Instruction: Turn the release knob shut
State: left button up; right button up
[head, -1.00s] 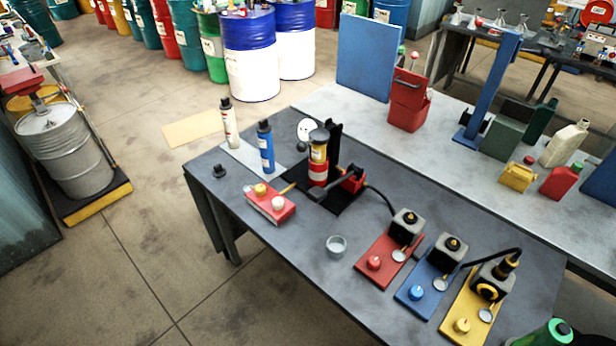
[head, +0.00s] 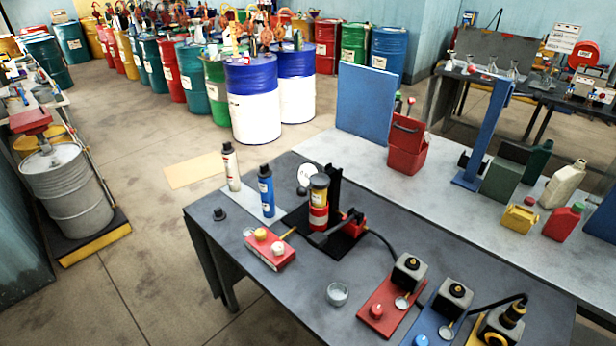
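A hydraulic-looking press with a black base (head: 345,245) stands on the dark grey table. A red and yellow cylinder (head: 319,205) with a dark top stands upright on it. A small red pump block (head: 353,224) with a dark lever sits beside it, and a black hose runs right from there. I cannot make out which part is the release knob or whether it is shut. Red (head: 385,306) and blue (head: 428,325) plates, each with a block and a knob, lie to the right; a yellow one is cut off below. Neither gripper is in view.
A blue bottle (head: 266,190), a white bottle (head: 230,166), a red block (head: 270,250) and a glass cup (head: 337,293) stand around the press.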

aim_at(277, 248)
jog(key=i+j+z, duration=0.25)
jog(key=i+j, duration=0.8)
